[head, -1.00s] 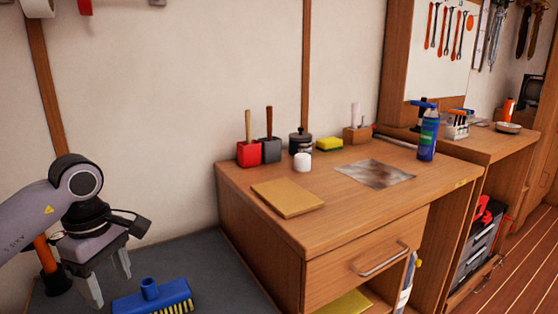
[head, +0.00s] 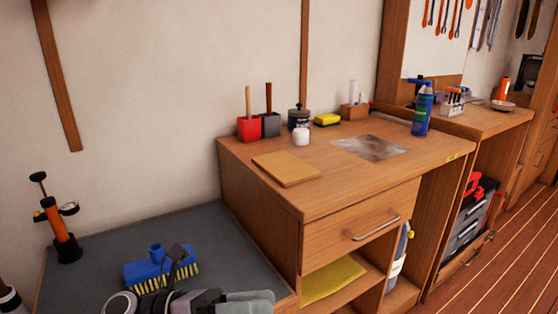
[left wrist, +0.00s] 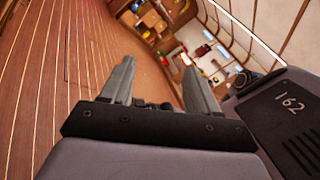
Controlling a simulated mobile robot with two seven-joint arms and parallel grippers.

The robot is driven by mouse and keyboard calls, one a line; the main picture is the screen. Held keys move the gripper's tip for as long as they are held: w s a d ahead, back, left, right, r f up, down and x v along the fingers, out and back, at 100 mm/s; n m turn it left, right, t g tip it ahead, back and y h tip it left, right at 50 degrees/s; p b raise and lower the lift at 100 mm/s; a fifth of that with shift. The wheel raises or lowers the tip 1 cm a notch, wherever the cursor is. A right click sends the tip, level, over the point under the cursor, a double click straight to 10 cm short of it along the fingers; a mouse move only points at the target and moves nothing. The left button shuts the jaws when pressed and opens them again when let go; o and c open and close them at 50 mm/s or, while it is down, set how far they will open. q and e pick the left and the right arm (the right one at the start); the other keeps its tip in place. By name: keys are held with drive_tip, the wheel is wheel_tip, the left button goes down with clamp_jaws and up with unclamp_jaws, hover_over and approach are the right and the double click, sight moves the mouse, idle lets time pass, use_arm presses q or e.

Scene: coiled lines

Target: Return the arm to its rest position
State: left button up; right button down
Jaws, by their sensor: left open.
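My left gripper (head: 245,301) is low at the bottom edge of the head view, in front of the blue brush and above the near part of the grey surface. Its fingers point to the right there. In the left wrist view its two fingers (left wrist: 160,80) stand apart with nothing between them, so it is open and empty. Part of my left arm shows at the bottom of the head view. My right gripper is in neither view.
A blue brush (head: 150,270) and an orange pump (head: 62,236) stand on the grey surface (head: 100,250). The wooden desk (head: 330,190) is to the right, with cups, a sponge and a spray can. The left wrist view shows open plank floor (left wrist: 60,70).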

use_arm(q)
drive_tip(key=w+a+f+n+t+y, duration=0.1)
drive_tip(key=a+f+n+t+y, duration=0.35)
drive_tip(key=n+t, duration=0.65)
drive_tip(key=w+a+f+n+t+y, duration=0.25)
drive_tip(key=a+n+t+y, duration=0.2)
drive_tip(key=n, duration=1.25)
drive_tip(key=s+a+f+n+g+y, duration=0.35)
drive_tip(key=s+f+n, duration=0.3)
drive_tip(key=f, duration=0.25)
drive_tip(key=s+a+f+n+g+y, duration=0.35)
drive_tip(key=s+f+n, duration=0.25)
drive_tip(key=f+n, duration=0.3)
wheel_tip(320, 180, up, 13)
drive_tip(key=s+y+p, duration=0.1)
drive_tip(key=s+p, duration=0.1)
drive_tip(key=p, duration=1.5)
drive_tip(key=shift+a+m, duration=0.35)
drive_tip(key=shift+m, duration=0.1)
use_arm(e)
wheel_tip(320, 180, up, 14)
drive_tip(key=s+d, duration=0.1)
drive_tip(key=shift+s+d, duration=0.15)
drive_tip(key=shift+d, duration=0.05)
use_arm(q)
drive_tip(key=shift+t, duration=0.25)
